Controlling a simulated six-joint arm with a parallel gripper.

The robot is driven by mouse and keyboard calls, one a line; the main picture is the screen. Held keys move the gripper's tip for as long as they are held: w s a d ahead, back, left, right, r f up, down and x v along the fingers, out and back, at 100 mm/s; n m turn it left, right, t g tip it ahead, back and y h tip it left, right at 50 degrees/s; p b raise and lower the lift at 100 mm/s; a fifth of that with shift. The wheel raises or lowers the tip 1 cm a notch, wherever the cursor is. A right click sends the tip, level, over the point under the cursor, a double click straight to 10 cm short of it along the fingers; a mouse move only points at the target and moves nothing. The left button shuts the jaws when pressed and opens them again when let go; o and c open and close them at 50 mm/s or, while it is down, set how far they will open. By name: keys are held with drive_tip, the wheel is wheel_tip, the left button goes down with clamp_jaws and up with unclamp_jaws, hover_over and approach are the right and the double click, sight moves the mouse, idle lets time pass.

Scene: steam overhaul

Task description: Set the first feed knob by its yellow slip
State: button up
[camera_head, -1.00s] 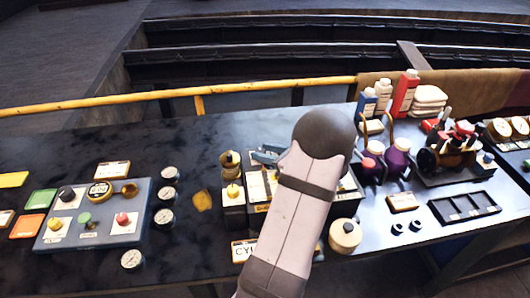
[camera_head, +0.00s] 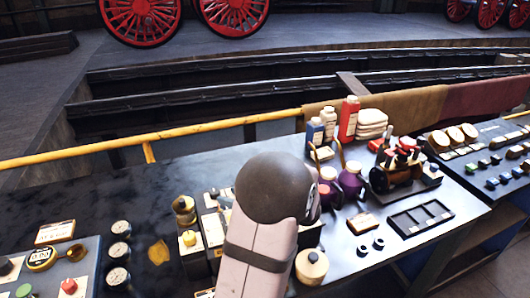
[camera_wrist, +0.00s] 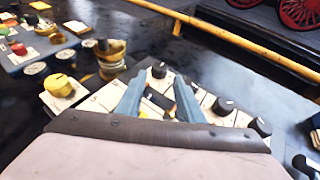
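My gripper (camera_wrist: 158,98) shows in the wrist view as two blue-grey fingers, apart and with nothing clearly held between them. They are over a panel of white plates with dark knobs. One dark knob (camera_wrist: 160,70) is just beyond the fingertips; another dark knob (camera_wrist: 223,106) and a third (camera_wrist: 260,127) are to the right. I cannot tell which is the first feed knob. A yellow knob (camera_wrist: 65,84) sits on a separate white block at left, also seen in the head view (camera_head: 189,238). My arm hides most of the panel in the head view.
A brass fitting (camera_wrist: 110,55) stands close left of the panel. Round gauges (camera_head: 119,252) and a control box (camera_head: 85,250) are further left. Bottles (camera_head: 348,118), a lidded pot (camera_head: 311,266) and a black tray (camera_head: 420,218) are right. A yellow rail (camera_head: 220,124) runs behind.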

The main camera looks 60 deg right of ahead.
drive_tip(key=a+r+n+y, duration=0.2)
drive_tip(key=a, duration=0.1)
drive_tip(key=a+r+t+y, duration=0.1)
drive_tip(key=shift+w+a+r+n, duration=0.15)
drive_tip(key=shift+w+n, duration=0.25)
drive_tip(key=s+d+r+n+g+y+p, duration=0.2)
drive_tip(key=s+d+r+n+g+p, duration=0.4)
drive_tip(key=d+r+n+g, duration=0.4)
drive_tip(key=shift+s+d+n+g+y+p, duration=0.3)
drive_tip(key=shift+s+d+n, duration=0.3)
drive_tip(key=shift+d+n, duration=0.5)
drive_tip(key=shift+d, duration=0.1)
drive_tip(key=shift+o, duration=0.2)
